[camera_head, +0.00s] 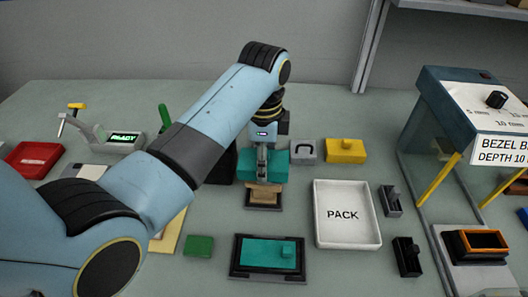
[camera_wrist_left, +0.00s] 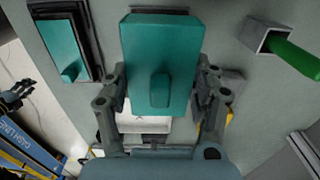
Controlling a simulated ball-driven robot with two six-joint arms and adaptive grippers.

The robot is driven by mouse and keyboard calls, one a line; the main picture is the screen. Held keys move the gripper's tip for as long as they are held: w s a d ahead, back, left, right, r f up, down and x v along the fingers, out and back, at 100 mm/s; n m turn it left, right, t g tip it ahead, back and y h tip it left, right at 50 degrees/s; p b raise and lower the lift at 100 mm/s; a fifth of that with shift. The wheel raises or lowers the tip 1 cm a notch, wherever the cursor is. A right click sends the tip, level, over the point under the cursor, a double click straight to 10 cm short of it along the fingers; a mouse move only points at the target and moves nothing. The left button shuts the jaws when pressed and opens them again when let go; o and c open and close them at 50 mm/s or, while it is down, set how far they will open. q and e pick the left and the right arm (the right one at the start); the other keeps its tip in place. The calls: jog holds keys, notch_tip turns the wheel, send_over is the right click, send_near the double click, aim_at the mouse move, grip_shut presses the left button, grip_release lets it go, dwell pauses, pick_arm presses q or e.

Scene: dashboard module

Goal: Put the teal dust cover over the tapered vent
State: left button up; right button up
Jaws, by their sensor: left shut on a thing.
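My left gripper (camera_head: 262,166) is shut on the teal dust cover (camera_head: 281,158), a block with a small raised grip on top. In the left wrist view the cover (camera_wrist_left: 182,50) fills the upper middle, its grip between the fingers (camera_wrist_left: 161,98). In the head view it is right above the tan tapered vent (camera_head: 264,192), which stands on a dark base. The vent's upper part is hidden, so I cannot tell whether they touch. My right gripper (camera_wrist_left: 17,95) is small at the left edge of the wrist view, its jaws unclear.
A teal panel (camera_head: 262,254) lies in a black frame in front of the vent. The white PACK tray (camera_head: 347,233) is to the right. Grey (camera_head: 304,151) and yellow (camera_head: 346,150) blocks stand behind it. A green block (camera_head: 199,246) lies left; a blue gauge stand (camera_head: 440,105) is far right.

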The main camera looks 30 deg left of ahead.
pick_arm(q)
jog(key=shift+f, duration=0.8)
pick_arm(e)
jog(key=shift+s+f, duration=0.35)
jog(key=shift+s, duration=0.2)
jog(key=shift+w, duration=0.25)
jog(key=shift+r, duration=0.15)
pick_arm(q)
jog(key=shift+p, duration=0.35)
pick_arm(e)
jog(key=shift+d+r, duration=0.1)
jog(key=shift+r, duration=0.35)
pick_arm(q)
jog(key=shift+p, duration=0.55)
pick_arm(e)
jog(key=shift+r, duration=0.5)
pick_arm(q)
jog(key=shift+f+b, duration=0.6)
jog(key=shift+f, duration=0.6)
pick_arm(e)
jog(key=shift+f, duration=0.6)
